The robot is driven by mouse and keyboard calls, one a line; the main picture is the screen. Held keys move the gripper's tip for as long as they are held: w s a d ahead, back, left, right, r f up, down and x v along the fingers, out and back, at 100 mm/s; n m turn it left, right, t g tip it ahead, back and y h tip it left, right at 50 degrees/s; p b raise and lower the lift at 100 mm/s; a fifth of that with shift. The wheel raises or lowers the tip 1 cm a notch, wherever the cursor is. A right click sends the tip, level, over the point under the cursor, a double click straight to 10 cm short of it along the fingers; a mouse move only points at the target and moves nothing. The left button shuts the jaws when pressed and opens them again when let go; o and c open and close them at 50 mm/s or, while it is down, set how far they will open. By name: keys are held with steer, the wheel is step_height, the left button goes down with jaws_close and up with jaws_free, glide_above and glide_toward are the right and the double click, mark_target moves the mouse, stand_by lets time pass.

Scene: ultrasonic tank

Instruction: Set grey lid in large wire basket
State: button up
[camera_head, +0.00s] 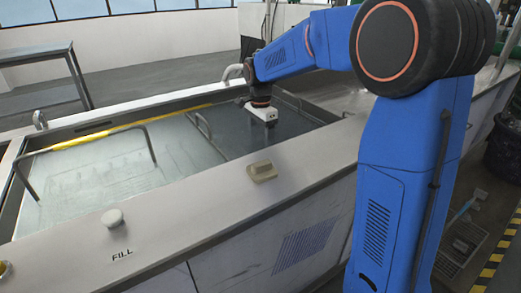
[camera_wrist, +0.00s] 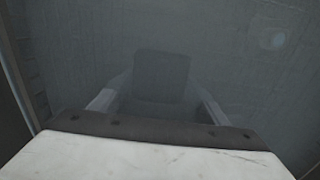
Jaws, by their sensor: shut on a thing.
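My gripper (camera_head: 269,121) is low over the right part of the sunken tank (camera_head: 245,137) in the head view. In the wrist view my gripper (camera_wrist: 158,100) has its two pale fingers on either side of a dark grey, square-looking thing (camera_wrist: 162,70). My gripper is shut on it, and it looks like the grey lid, though the view is dim. In the head view the held thing is too small or hidden to make out. Bent metal rods (camera_head: 204,128) rise from the tank, but I cannot tell whether they belong to the large wire basket.
A beige block (camera_head: 262,171) and a white knob (camera_head: 112,218) by the word FILL sit on the tank's near rim. A yellow bar (camera_head: 125,127) runs along the far left edge. A grey side table (camera_head: 40,55) stands at the back left.

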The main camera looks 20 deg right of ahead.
mark_target(260, 145)
steer(key=shift+f, duration=1.35)
steer(key=shift+f, duration=0.15)
steer(key=o, duration=1.2)
steer(key=shift+o, duration=0.2)
step_height(260, 145, up, 12)
steer(key=shift+r, duration=0.2)
steer(key=shift+s+a, duration=0.1)
